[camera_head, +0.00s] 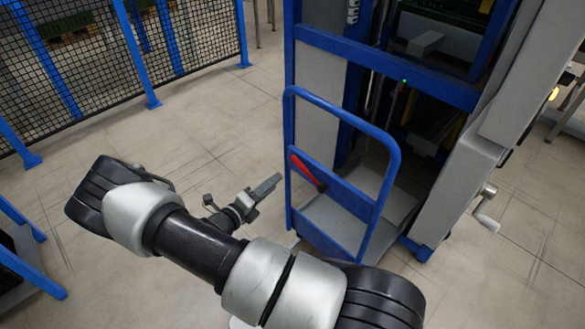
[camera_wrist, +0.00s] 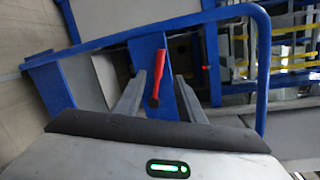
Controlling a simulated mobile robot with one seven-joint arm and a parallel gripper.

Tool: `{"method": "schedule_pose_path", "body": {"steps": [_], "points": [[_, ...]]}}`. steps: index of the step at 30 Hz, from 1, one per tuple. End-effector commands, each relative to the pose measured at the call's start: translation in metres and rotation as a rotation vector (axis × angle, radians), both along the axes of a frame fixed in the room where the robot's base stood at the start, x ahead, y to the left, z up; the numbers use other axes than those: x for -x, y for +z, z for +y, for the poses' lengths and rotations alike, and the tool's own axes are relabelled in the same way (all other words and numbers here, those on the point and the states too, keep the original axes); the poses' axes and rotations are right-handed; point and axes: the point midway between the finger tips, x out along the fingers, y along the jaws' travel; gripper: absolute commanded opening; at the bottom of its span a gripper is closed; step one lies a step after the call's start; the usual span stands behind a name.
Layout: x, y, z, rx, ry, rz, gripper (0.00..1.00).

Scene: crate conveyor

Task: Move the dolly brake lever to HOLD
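The dolly (camera_head: 390,148) is a blue tube-framed cart with a grey deck, standing in front of a lift-like machine. Its brake lever (camera_head: 308,172) is a red handle on the blue crossbar, tilted in the head view. In the wrist view the red lever (camera_wrist: 158,75) shows between my two fingers, with a dark end toward me. My gripper (camera_head: 270,186) is left of the dolly frame, pointing toward the lever and apart from it in the head view. In the wrist view its fingers (camera_wrist: 155,100) are spread and hold nothing. No HOLD marking is readable.
A blue and grey machine frame (camera_head: 395,68) stands behind the dolly. A grey crank handle (camera_head: 486,208) sticks out at right. A black mesh fence with blue posts (camera_head: 137,55) is at upper left. Tiled floor (camera_head: 215,130) is clear left of the dolly.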

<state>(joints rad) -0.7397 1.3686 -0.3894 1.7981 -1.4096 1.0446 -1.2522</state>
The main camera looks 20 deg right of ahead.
Motion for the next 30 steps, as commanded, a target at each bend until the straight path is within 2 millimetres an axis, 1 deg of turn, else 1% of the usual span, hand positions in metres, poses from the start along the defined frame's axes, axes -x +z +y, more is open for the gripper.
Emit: {"method": "schedule_pose_path", "body": {"steps": [1,9,15,21,29,30], "points": [[-0.005,-0.003,-0.011,0.001,-0.003,0.000,0.36],[-0.033,-0.012,-0.062,0.000,-0.003,0.000,0.36],[-0.049,-0.017,-0.090,-0.001,-0.003,-0.001,0.36],[-0.056,-0.018,-0.102,-0.002,-0.002,0.000,0.36],[-0.057,-0.018,-0.103,-0.002,-0.001,0.000,0.36],[-0.057,-0.018,-0.103,-0.002,-0.001,0.000,0.34]]}}
